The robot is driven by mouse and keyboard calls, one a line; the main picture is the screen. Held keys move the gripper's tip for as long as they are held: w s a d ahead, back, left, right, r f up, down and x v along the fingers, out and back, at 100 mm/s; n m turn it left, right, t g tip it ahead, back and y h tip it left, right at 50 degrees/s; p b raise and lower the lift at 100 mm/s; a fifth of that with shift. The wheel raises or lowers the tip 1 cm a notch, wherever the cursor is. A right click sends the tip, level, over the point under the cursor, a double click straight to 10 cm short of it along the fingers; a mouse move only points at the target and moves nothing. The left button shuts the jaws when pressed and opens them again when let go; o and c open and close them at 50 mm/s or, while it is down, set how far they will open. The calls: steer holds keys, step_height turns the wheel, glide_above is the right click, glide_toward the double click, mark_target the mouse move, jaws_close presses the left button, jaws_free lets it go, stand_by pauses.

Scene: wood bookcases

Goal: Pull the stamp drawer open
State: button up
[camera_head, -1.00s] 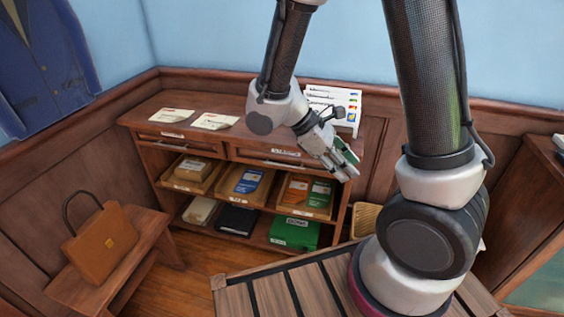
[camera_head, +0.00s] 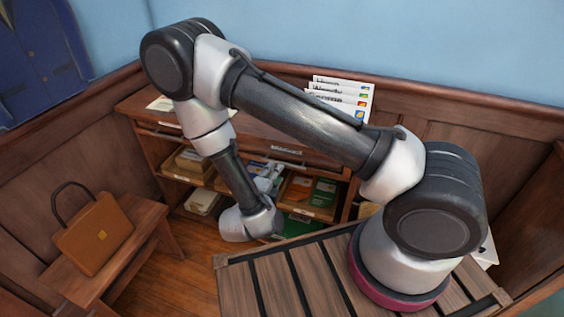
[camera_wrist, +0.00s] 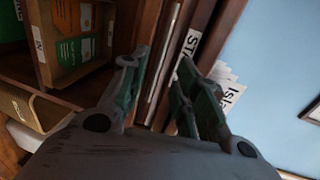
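The stamp drawer (camera_head: 318,163) is the wooden drawer under the right part of the cabinet top, with a white label. It looks closed. In the wrist view the scene is turned sideways, and the drawer's label (camera_wrist: 190,42) reads "STA", the rest hidden behind a finger. My gripper (camera_wrist: 158,64) is open, with its fingers apart on either side of the drawer front's long narrow strips, one perhaps the handle. I cannot tell whether the fingers are around the handle or touch it. In the head view my gripper (camera_head: 265,176) is low in front of the cabinet, partly hidden by my arm.
Open shelves below the drawers hold trays of packets (camera_head: 318,192) and a green box (camera_head: 296,226). Cards (camera_head: 342,92) stand on the cabinet top. A brown bag (camera_head: 95,235) sits on a bench (camera_head: 140,215) at left. Floor between bench and cabinet is clear.

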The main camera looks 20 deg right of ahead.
mark_target(282, 163)
steer(key=x, duration=0.8)
steer(key=shift+s, duration=0.1)
steer(key=shift+c, duration=0.5)
jaws_close()
